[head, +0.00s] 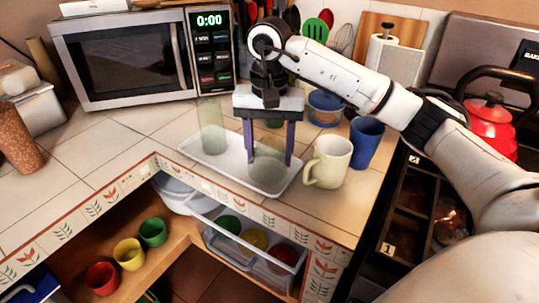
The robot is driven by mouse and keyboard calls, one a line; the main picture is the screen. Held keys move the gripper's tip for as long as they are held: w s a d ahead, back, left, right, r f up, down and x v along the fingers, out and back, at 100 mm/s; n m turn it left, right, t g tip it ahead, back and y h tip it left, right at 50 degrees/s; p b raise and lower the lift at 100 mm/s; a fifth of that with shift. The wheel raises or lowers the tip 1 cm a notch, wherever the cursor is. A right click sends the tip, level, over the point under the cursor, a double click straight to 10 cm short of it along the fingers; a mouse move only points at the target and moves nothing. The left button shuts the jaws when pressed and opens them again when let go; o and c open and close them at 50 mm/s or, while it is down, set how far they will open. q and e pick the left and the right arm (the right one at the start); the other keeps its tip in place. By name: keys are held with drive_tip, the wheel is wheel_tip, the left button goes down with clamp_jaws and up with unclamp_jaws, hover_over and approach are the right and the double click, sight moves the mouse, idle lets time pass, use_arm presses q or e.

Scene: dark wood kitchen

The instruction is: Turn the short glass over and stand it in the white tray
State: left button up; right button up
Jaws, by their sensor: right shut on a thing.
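My right gripper (269,161) points straight down over the right part of the white tray (188,147), which lies on the tiled counter. Its two purple fingers are shut on the short glass (268,176), a clear tumbler low at the tray. I cannot tell which way up the glass is or whether it touches the tray floor. A taller clear glass (212,127) stands in the tray's left part. My left gripper is not in view.
A cream mug (328,162) and a blue cup (366,142) stand right of the tray. A blue-rimmed container (324,108) is behind. The microwave (125,58) stands at the back left. The counter left of the tray is clear. A red kettle (491,125) is at the right.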

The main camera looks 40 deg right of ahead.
sight(269, 143)
drive_tip(key=shift+f, duration=0.8)
drive_tip(key=o, duration=1.3)
wheel_tip(269, 143, up, 10)
drive_tip(key=shift+w+r+p, duration=0.1)
drive_tip(key=shift+r+p, duration=0.15)
drive_tip(key=shift+p, duration=0.1)
drive_tip(key=shift+f, duration=0.1)
